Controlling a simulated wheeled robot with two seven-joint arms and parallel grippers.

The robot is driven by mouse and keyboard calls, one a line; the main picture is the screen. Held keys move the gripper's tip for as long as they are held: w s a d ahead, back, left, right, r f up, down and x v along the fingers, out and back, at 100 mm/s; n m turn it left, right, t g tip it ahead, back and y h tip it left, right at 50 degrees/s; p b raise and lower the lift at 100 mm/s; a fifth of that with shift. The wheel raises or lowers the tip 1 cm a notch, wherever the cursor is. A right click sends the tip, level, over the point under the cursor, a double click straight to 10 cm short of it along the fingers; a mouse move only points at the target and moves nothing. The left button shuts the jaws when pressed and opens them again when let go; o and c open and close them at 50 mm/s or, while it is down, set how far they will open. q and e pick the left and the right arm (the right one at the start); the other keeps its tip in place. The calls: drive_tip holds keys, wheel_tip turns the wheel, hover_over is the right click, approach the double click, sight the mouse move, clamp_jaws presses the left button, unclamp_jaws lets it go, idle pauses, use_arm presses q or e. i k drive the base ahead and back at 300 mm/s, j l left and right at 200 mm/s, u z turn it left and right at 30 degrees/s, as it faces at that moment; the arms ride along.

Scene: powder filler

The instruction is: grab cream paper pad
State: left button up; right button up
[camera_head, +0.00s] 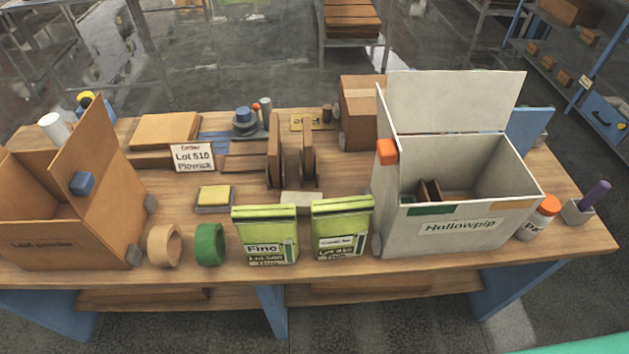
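A small flat cream thing (301,198), which looks like the cream paper pad, lies on the table just behind the two green bags. Its near part is hidden by the bags' tops. The left green bag (265,236) is labelled "Fine", and the right green bag (341,228) stands close beside it. A yellow pad (214,194) on a grey base lies further left. Neither of my grippers shows in this view.
An open brown box (62,243) stands at the left and an open pale "Hollowpip" box (450,240) at the right. Brown upright dividers (274,152) stand behind the cream thing. Tan (164,245) and green tape rolls (209,244) sit near the front edge.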

sight(301, 200)
drive_tip(key=l+u, duration=0.3)
drive_tip(key=l, duration=0.15)
drive_tip(key=k+l+u, duration=0.1)
drive_tip(key=l+u, duration=0.2)
drive_tip(key=k+l+u, duration=0.15)
drive_tip(key=l+u, duration=0.15)
drive_tip(key=l, duration=0.2)
drive_tip(key=k+l+u, duration=0.15)
drive_tip(key=l+u, duration=0.15)
drive_tip(key=l, duration=0.1)
